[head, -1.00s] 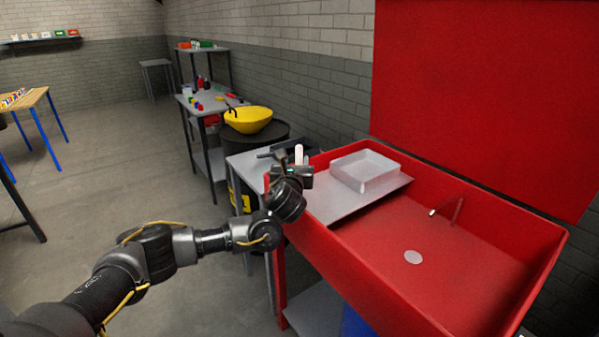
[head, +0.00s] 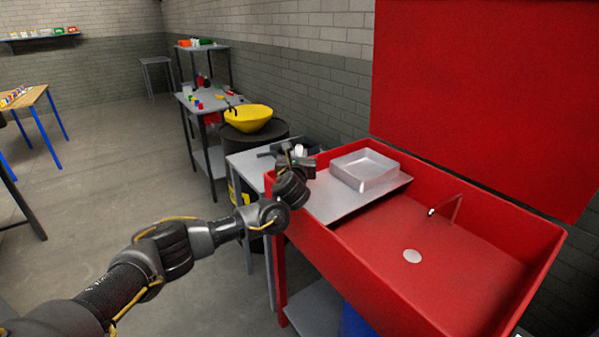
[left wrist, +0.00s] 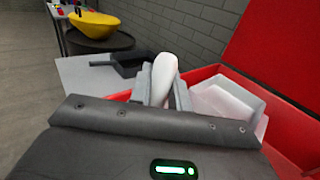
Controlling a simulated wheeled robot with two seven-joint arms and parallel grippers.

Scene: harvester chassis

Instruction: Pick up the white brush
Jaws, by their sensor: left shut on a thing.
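My left gripper (head: 300,163) is at the left end of the red sink, over the edge between the grey side table and the sink. It is shut on the white brush (head: 299,150), whose pale rounded end sticks up between the fingers. In the left wrist view the white brush (left wrist: 163,78) stands between the two grey fingers (left wrist: 160,92), tilted slightly. Its lower part is hidden by the gripper body. My right gripper does not show.
The red sink (head: 420,290) holds a grey shelf (head: 335,205) with a metal tray (head: 365,170) beside the gripper. A grey side table (head: 245,165) with a dark item stands left. A yellow bowl (head: 248,118) sits on a black drum behind. A red panel rises behind the sink.

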